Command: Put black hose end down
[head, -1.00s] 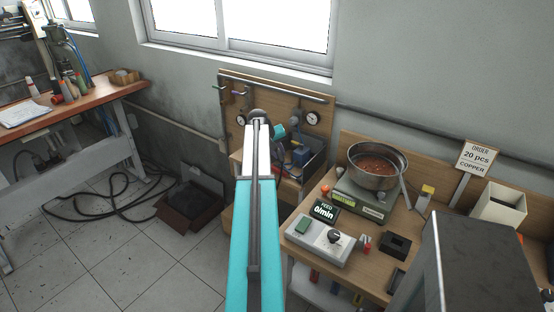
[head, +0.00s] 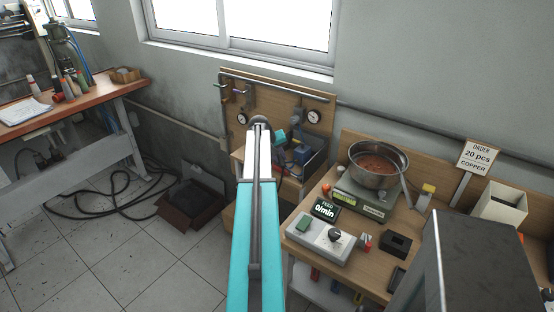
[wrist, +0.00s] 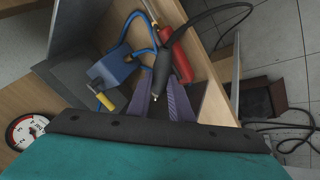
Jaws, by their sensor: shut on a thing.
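In the wrist view, the black hose end (wrist: 161,78) sits between the two purple fingers of my gripper (wrist: 164,100), which is shut on it. A bare metal tip shows at its near end. The black hose (wrist: 216,12) curves away from it to the upper right. A blue block (wrist: 112,68) with a yellow fitting lies to the left, and a red cylinder (wrist: 183,60) lies close to the right. Whether the hose end touches the surface below, I cannot tell. In the head view my arm hides most of the gripper and the hose end is not distinguishable.
A wooden board with gauges (head: 313,116) stands by the wall. To its right, a bench (head: 376,238) holds a metal bowl (head: 378,163) on a scale and a grey control box (head: 321,239). An open cardboard box (head: 192,205) and loose black hose (head: 105,210) lie on the floor.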

